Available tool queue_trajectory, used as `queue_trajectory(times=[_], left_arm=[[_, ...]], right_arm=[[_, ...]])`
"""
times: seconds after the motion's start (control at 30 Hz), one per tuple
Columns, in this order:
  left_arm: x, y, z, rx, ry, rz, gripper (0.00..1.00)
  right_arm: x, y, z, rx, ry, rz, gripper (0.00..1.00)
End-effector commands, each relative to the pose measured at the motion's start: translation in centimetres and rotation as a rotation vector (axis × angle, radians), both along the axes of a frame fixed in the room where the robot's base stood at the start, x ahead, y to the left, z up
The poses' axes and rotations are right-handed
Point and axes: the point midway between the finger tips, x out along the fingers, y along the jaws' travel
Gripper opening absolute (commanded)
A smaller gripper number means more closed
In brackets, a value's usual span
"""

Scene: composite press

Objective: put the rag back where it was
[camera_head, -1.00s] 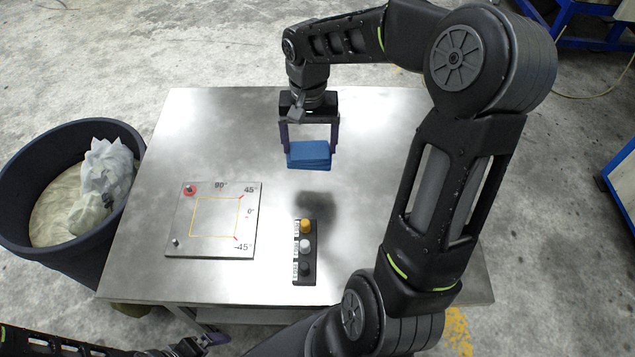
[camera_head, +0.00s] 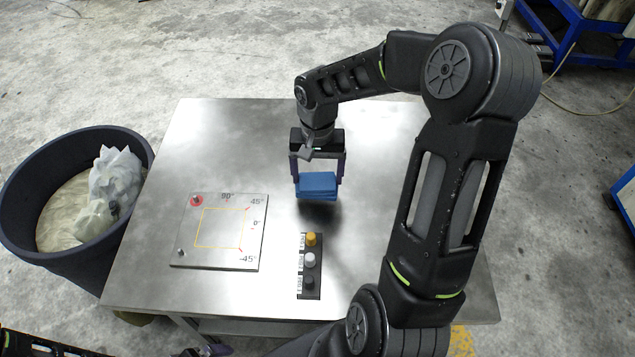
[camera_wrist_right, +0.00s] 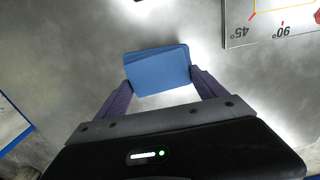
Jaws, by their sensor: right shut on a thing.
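The rag (camera_head: 316,187) is a blue folded block. My right gripper (camera_head: 318,180) is shut on it, with one finger at each end. The rag is low over the steel table (camera_head: 380,150), behind the row of knobs, with its shadow close beneath it. I cannot tell for sure whether it touches the table. The rag also shows in the right wrist view (camera_wrist_right: 158,70) between the two purple fingers. Part of my left gripper (camera_head: 212,349) shows at the bottom edge, too cut off to read.
A white plate with angle marks (camera_head: 220,255) lies on the table's left. A dark strip with yellow, white and black knobs (camera_head: 311,262) is in front of the rag. A bin with crumpled white material (camera_head: 130,140) stands left of the table. The table's back right is clear.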

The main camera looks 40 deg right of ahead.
Motion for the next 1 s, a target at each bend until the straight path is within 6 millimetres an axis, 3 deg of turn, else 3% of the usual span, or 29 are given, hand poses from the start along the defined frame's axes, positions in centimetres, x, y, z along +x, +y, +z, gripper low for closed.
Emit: queue_trajectory(times=[0.3,0.7,0.73,0.93,1.0], left_arm=[[0.0,0.0,-0.1,0.000,0.000,0.000,1.00],[0.0,0.0,-0.6,0.000,0.000,0.000,1.00],[0.0,0.0,-0.5,0.000,0.000,0.000,1.00],[0.0,0.0,-0.4,0.000,0.000,0.000,1.00],[0.0,0.0,-0.4,0.000,0.000,0.000,1.00]], right_arm=[[-0.1,0.0,-3.6,0.001,0.002,0.001,0.36],[0.0,0.0,-4.2,0.000,0.000,0.001,0.36],[0.0,0.0,-4.0,0.000,0.000,0.001,0.83],[0.0,0.0,-4.0,0.001,0.001,0.000,0.99],[0.0,0.0,-4.0,0.001,0.001,0.000,1.00]])
